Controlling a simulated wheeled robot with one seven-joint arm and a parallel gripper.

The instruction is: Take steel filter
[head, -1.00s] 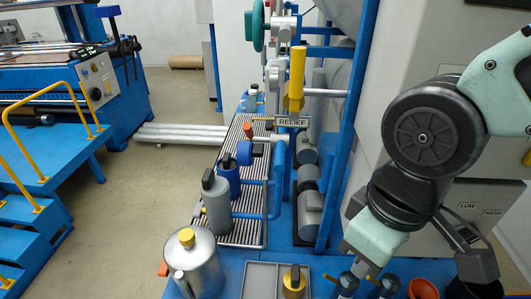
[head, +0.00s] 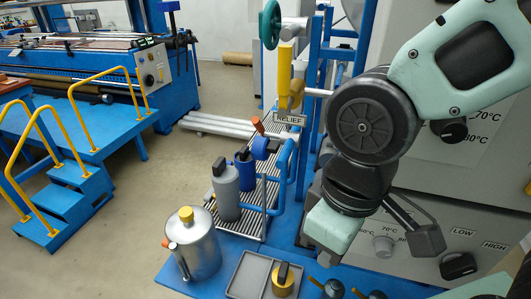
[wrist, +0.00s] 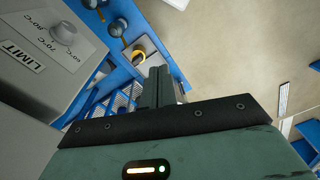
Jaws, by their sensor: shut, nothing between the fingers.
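My gripper (wrist: 161,84) shows in the wrist view with its fingers together and nothing between them. A brass-yellow piece with a dark handle (head: 284,280) sits in the grey tray (head: 244,275). It also shows in the wrist view (wrist: 138,56), beyond my fingertips. My gripper is apart from both pieces.
A steel can with a yellow cap (head: 192,245) stands at the bench's front left. A blue cylinder (head: 244,170) stands behind the grey one. Blue pipes, a yellow lever (head: 284,72) and the RELIEF sign (head: 290,119) rise nearby. A control panel (head: 450,235) stands right.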

